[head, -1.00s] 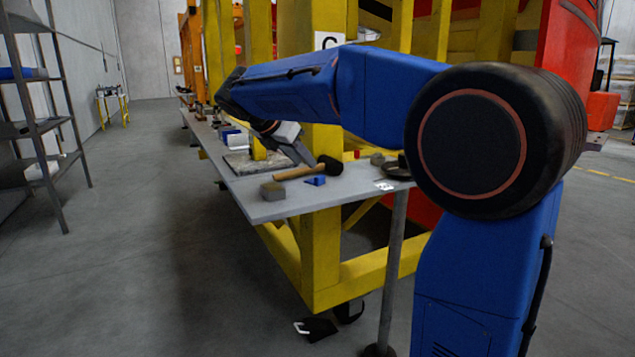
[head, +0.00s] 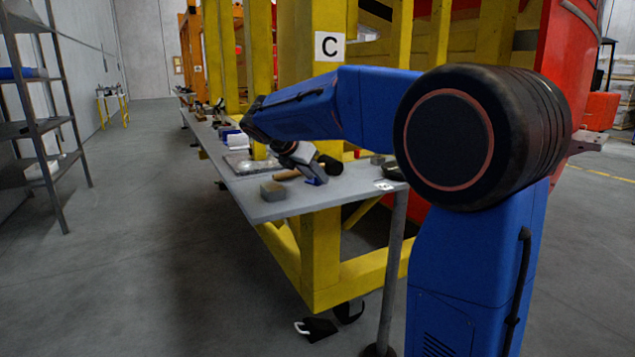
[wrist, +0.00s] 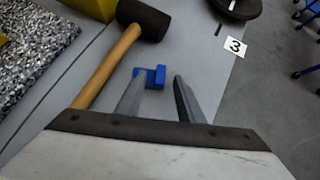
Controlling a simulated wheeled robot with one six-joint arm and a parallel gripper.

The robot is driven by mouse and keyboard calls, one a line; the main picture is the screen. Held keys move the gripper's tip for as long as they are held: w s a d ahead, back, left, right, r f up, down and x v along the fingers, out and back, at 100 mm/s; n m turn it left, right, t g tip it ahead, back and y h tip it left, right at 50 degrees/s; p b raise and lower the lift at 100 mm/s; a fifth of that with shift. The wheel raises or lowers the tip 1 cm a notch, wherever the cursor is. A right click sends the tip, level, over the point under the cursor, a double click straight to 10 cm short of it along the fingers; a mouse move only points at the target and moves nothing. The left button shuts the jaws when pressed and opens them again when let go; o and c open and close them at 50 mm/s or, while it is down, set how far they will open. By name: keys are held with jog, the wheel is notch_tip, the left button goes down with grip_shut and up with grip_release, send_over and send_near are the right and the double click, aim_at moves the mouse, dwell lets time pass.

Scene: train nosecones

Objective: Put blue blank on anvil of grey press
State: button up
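The blue blank (wrist: 152,76) is a small notched block lying on the grey bench, just beyond and between my fingertips in the wrist view. It also shows in the head view (head: 318,181), at my fingers. My gripper (wrist: 158,84) is open and points down at the blank, with a finger to either side. The left fingertip overlaps the blank's left edge in the picture; I cannot tell whether it touches. In the head view my gripper (head: 314,171) is low over the bench. I cannot make out the grey press or its anvil in these frames.
A mallet (wrist: 150,17) with a wooden handle lies left of the blank. A speckled slab (wrist: 38,52) is further left. A round black object (wrist: 238,7) and a "3" label (wrist: 235,47) lie right. A grey block (head: 272,191) sits near the bench edge (head: 285,210).

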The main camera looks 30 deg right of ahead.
grip_shut()
notch_tip(320, 180, up, 10)
dwell(0.6)
